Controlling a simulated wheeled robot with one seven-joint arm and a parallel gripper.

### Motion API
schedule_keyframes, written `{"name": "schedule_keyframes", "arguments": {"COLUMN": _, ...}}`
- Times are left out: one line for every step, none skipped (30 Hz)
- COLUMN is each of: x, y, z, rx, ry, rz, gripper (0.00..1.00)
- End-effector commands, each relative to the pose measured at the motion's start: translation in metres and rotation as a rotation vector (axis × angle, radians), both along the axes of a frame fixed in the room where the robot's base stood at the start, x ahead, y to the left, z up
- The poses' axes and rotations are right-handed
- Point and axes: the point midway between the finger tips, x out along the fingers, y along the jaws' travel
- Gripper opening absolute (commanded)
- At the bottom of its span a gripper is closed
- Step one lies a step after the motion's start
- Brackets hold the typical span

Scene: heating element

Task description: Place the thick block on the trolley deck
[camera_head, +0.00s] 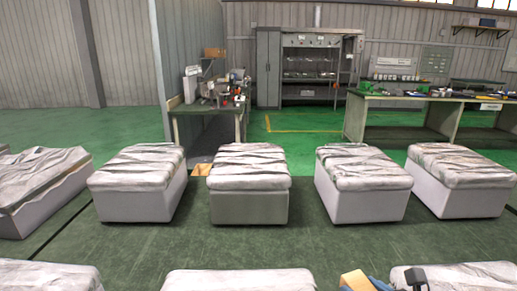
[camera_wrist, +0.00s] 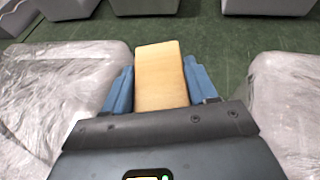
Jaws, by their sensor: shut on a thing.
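The thick block (camera_wrist: 160,92) is a plain, light wooden piece in the wrist view. My gripper (camera_wrist: 158,68) is shut on it, with a blue finger against each side. The block's far end sticks out past the fingertips, above the green floor. In the head view the block (camera_head: 357,281) shows at the bottom edge, right of centre, with a bit of my gripper (camera_head: 382,285) beside it; the rest is cut off. I cannot make out a trolley deck in either view.
Several plastic-wrapped pale blocks, such as this one (camera_head: 248,183), stand in a row ahead, with narrow gaps between. More wrapped tops (camera_head: 238,280) line the bottom edge. A cluttered workbench (camera_head: 208,110), a green-topped bench (camera_head: 400,98) and a grey cabinet (camera_head: 268,68) stand behind. Green floor (camera_head: 225,243) between rows is clear.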

Motion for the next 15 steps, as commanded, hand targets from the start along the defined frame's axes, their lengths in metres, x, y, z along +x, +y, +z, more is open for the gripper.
{"name": "schedule_keyframes", "arguments": {"x": -0.002, "y": -0.002, "z": -0.009, "rx": 0.0, "ry": 0.007, "rz": -0.015, "gripper": 0.2}}
{"name": "schedule_keyframes", "arguments": {"x": -0.003, "y": -0.003, "z": -0.013, "rx": 0.001, "ry": 0.007, "rz": -0.025, "gripper": 0.2}}
{"name": "schedule_keyframes", "arguments": {"x": -0.004, "y": -0.005, "z": -0.018, "rx": 0.001, "ry": 0.01, "rz": -0.036, "gripper": 0.2}}
{"name": "schedule_keyframes", "arguments": {"x": -0.005, "y": -0.006, "z": -0.023, "rx": 0.001, "ry": 0.011, "rz": -0.045, "gripper": 0.2}}
{"name": "schedule_keyframes", "arguments": {"x": -0.007, "y": -0.007, "z": -0.027, "rx": 0.0, "ry": 0.012, "rz": -0.054, "gripper": 0.2}}
{"name": "schedule_keyframes", "arguments": {"x": -0.008, "y": -0.008, "z": -0.032, "rx": 0.0, "ry": 0.012, "rz": -0.065, "gripper": 0.2}}
{"name": "schedule_keyframes", "arguments": {"x": -0.01, "y": -0.009, "z": -0.037, "rx": 0.0, "ry": 0.015, "rz": -0.076, "gripper": 0.2}}
{"name": "schedule_keyframes", "arguments": {"x": -0.011, "y": -0.01, "z": -0.042, "rx": 0.0, "ry": 0.016, "rz": -0.086, "gripper": 0.2}}
{"name": "schedule_keyframes", "arguments": {"x": -0.014, "y": -0.011, "z": -0.049, "rx": 0.001, "ry": 0.017, "rz": -0.1, "gripper": 0.2}}
{"name": "schedule_keyframes", "arguments": {"x": -0.016, "y": -0.012, "z": -0.055, "rx": -0.001, "ry": 0.018, "rz": -0.112, "gripper": 0.2}}
{"name": "schedule_keyframes", "arguments": {"x": -0.018, "y": -0.013, "z": -0.061, "rx": 0.0, "ry": 0.02, "rz": -0.123, "gripper": 0.2}}
{"name": "schedule_keyframes", "arguments": {"x": -0.021, "y": -0.013, "z": -0.069, "rx": 0.0, "ry": 0.02, "rz": -0.139, "gripper": 0.2}}
{"name": "schedule_keyframes", "arguments": {"x": -0.024, "y": -0.014, "z": -0.075, "rx": -0.002, "ry": 0.019, "rz": -0.151, "gripper": 0.2}}
{"name": "schedule_keyframes", "arguments": {"x": -0.027, "y": -0.014, "z": -0.082, "rx": -0.001, "ry": 0.022, "rz": -0.163, "gripper": 0.2}}
{"name": "schedule_keyframes", "arguments": {"x": -0.031, "y": -0.015, "z": -0.09, "rx": -0.001, "ry": 0.02, "rz": -0.18, "gripper": 0.2}}
